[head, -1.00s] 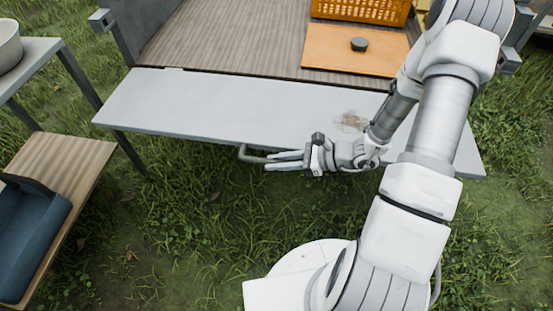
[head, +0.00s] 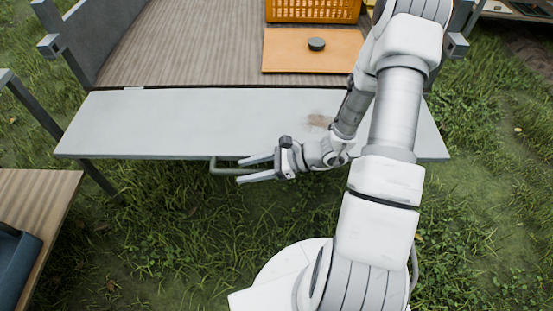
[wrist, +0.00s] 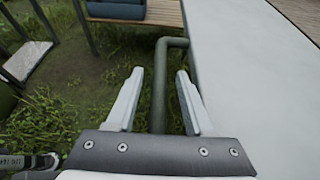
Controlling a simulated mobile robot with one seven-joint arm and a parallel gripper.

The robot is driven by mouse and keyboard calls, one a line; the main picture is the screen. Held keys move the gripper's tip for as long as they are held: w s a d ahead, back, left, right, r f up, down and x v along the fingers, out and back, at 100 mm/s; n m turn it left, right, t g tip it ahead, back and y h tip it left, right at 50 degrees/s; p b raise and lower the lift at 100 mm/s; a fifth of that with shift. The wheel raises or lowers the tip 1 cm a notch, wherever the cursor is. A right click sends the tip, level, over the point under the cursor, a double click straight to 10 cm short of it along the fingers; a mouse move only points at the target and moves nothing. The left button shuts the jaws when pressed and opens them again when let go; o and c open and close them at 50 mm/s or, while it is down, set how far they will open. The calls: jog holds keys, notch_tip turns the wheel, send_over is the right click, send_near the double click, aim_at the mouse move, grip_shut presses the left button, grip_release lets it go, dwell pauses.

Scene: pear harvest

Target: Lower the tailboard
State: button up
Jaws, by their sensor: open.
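The tailboard (head: 190,125) is a long pale grey panel along the near edge of the wooden cart bed. It lies folded outward, roughly level with the bed; its exact tilt is hard to tell. A brown smudge marks its right part. A grey-green bar handle (head: 222,171) sticks out from its near edge, and the handle also shows in the wrist view (wrist: 160,95). My gripper (head: 239,170) is open and empty, beside the tailboard's near edge at the handle. In the wrist view the handle appears between the spread fingers; contact cannot be told.
On the bed (head: 190,45) are an orange crate (head: 312,10) and an orange board (head: 290,55) with a dark round knob. A wooden bench (head: 45,190) with a blue tray (head: 15,265) stands at left. Grass lies clear in front of the tailboard.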

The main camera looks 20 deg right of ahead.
jog(key=p+v, duration=0.4)
jog(key=v, duration=1.3)
jog(key=shift+d+r+p, duration=0.15)
jog(key=shift+d+p, duration=0.05)
jog(key=shift+p, duration=0.2)
